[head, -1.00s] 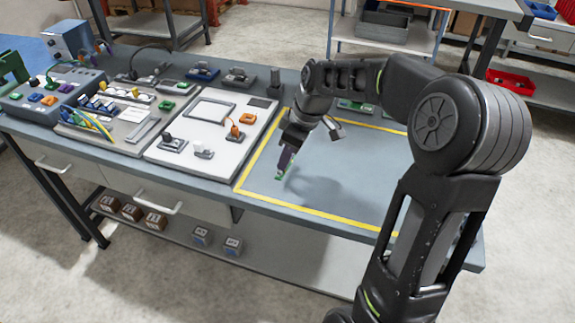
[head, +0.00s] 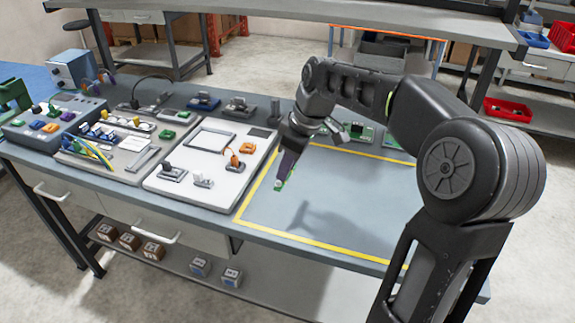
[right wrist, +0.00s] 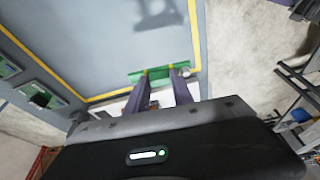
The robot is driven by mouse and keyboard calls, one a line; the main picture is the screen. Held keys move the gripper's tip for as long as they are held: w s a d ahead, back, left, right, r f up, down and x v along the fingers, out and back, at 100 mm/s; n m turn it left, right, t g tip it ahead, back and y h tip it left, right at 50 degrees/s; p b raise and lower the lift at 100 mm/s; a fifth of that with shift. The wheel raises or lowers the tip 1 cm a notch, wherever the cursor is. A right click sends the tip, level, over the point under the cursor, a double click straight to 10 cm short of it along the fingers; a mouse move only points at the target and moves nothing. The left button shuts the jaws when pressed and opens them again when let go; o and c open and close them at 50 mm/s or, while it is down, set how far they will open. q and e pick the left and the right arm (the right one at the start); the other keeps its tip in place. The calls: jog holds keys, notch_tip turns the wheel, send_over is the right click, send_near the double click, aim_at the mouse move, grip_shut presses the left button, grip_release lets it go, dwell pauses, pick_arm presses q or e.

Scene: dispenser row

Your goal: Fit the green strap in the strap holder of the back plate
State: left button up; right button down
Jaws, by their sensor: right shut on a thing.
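My right gripper (head: 283,181) is shut on the green strap (head: 279,187). It holds the strap above the yellow-bordered grey area, near that area's left border. In the right wrist view the strap (right wrist: 160,74) is a thin green bar lying across the two purple fingertips (right wrist: 163,78), with a small round light-coloured part at its right end. I cannot tell for sure which fixture is the back plate; small plates with parts stand along the rear edge, such as one with a blue part (head: 205,102) and a grey one (head: 238,107). I cannot make out the strap holder. My left gripper is out of view.
A white board (head: 215,185) with small fixtures lies left of the marked area. A grey board (head: 110,160) with coloured parts and a console (head: 50,122) are further left. Green parts (head: 362,132) stand behind my right arm. The marked area's front is clear.

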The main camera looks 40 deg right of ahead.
jog(key=shift+r+p, duration=0.85)
jog(key=shift+r, duration=0.25)
dwell(0.6)
jog(key=shift+r+p, duration=1.05)
jog(key=shift+r, duration=0.4)
jog(key=shift+f, duration=0.1)
